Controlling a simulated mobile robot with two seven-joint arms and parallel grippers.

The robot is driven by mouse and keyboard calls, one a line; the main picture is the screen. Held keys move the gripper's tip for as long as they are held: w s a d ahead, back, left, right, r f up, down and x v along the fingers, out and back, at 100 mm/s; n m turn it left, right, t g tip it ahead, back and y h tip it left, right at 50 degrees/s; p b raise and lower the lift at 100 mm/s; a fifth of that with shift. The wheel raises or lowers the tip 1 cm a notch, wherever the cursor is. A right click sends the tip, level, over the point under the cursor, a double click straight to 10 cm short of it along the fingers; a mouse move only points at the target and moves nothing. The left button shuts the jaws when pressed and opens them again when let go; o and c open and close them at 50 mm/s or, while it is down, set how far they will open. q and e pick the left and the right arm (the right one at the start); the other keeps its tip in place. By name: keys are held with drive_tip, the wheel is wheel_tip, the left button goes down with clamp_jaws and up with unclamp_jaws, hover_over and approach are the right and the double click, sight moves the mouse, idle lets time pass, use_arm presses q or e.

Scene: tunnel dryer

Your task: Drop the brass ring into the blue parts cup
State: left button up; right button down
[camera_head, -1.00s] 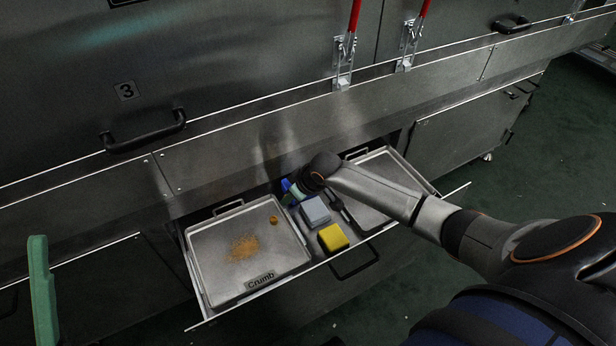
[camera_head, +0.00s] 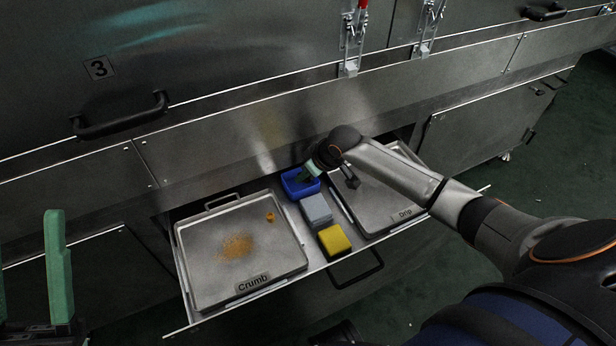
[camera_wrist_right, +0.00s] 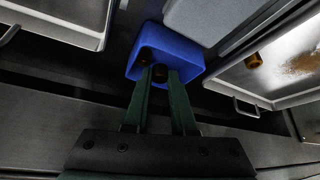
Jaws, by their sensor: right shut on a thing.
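The blue parts cup (camera_head: 291,187) stands in the open drawer between two trays; it also shows in the right wrist view (camera_wrist_right: 190,53). My right gripper (camera_head: 304,176) has its green fingertips over the cup's opening. In the right wrist view, the gripper (camera_wrist_right: 160,74) is shut on a small dark brown piece, the brass ring (camera_wrist_right: 160,73), mostly hidden between the fingertips.
The Crumb tray (camera_head: 205,285) holds crumbs and a small brass-coloured piece (camera_head: 270,216). A grey block (camera_head: 316,209) and a yellow block (camera_head: 334,240) stand in front of the cup. The other tray (camera_head: 385,212) lies right. The dryer wall (camera_head: 230,140) rises close behind.

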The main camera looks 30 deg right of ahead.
drive_tip(key=shift+a+f, duration=0.15)
drive_tip(key=shift+f, duration=0.05)
use_arm(q)
drive_tip(key=shift+f, duration=0.6)
drive_tip(key=shift+s, duration=0.1)
use_arm(e)
drive_tip(key=shift+s+f, duration=0.1)
drive_tip(key=shift+f, duration=0.5)
use_arm(q)
drive_tip(key=shift+a+r, duration=0.15)
drive_tip(key=shift+r, duration=0.05)
use_arm(e)
drive_tip(key=c, duration=0.7)
unclamp_jaws()
drive_tip(key=shift+s+f, duration=0.1)
drive_tip(key=shift+c, duration=0.2)
